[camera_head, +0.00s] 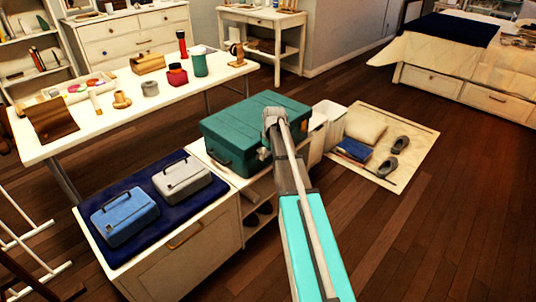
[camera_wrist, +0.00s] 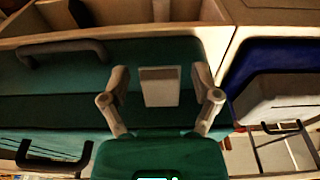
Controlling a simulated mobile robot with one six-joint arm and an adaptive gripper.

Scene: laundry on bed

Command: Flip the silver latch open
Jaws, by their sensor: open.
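A closed teal-green case (camera_head: 228,134) sits on the white bench in the head view. In the wrist view the case (camera_wrist: 130,55) fills the left and middle, with a dark handle (camera_wrist: 62,48) on it. A pale silver plate, which looks like the latch (camera_wrist: 160,88), stands out against the green between my fingers. My gripper (camera_wrist: 160,74) is open, with one finger on each side of the latch and visible gaps between. I cannot tell how far the fingertips are from the case. In the head view my arm hides the latch and most of my gripper.
A silver-grey case (camera_head: 182,180) and a blue case (camera_head: 125,216) stand on a navy pad to the left. A white bin (camera_head: 328,122) stands right of the green case. A long white table (camera_head: 110,116) with small items lies behind.

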